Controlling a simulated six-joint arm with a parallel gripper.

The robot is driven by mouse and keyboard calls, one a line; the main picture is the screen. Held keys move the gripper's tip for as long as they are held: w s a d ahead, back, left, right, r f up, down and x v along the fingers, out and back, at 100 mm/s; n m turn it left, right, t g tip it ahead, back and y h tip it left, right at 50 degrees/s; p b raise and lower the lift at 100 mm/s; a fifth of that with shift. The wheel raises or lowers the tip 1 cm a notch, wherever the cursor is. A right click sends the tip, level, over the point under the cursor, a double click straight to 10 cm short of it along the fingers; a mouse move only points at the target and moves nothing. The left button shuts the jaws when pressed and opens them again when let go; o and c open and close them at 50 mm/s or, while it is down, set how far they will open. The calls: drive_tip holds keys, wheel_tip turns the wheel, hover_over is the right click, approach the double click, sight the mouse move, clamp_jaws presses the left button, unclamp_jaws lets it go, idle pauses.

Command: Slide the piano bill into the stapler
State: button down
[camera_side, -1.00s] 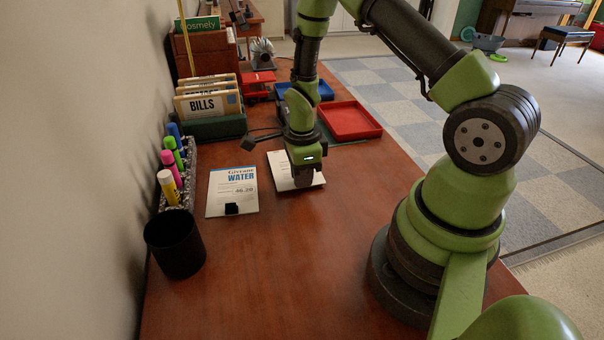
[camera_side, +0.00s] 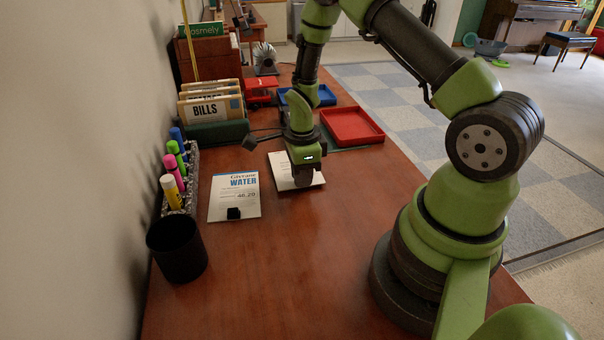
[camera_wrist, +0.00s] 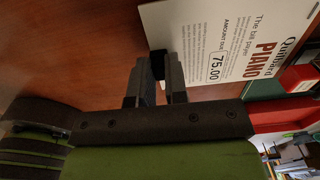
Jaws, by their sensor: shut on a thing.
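The piano bill (camera_wrist: 228,42) is a white sheet reading "PIANO" and 75.00 in the wrist view. In the side view it lies low over the desk (camera_side: 283,168), partly hidden by my gripper (camera_side: 303,183). My gripper (camera_wrist: 158,68) is shut on a small black clip (camera_wrist: 157,62) at the bill's near edge. A red device (camera_side: 259,92) stands farther back, beyond the bills holder's right side; it may be the stapler, but it is too small to be sure.
The water bill (camera_side: 234,197) with a black clip lies left of my gripper. A bills holder (camera_side: 213,131), a marker rack (camera_side: 180,172) and a black cup (camera_side: 177,249) line the wall. A red tray (camera_side: 351,127) and a blue tray (camera_side: 307,94) stand behind. The front desk is clear.

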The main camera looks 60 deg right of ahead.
drive_tip(key=shift+w, duration=0.1)
drive_tip(key=shift+w+d, duration=0.6)
drive_tip(key=shift+d, duration=0.1)
drive_tip(key=shift+w+d, duration=0.25)
idle(0.6)
drive_tip(key=shift+w+d, duration=0.4)
drive_tip(key=shift+w, duration=0.05)
idle(0.6)
drive_tip(key=c, duration=0.6)
unclamp_jaws()
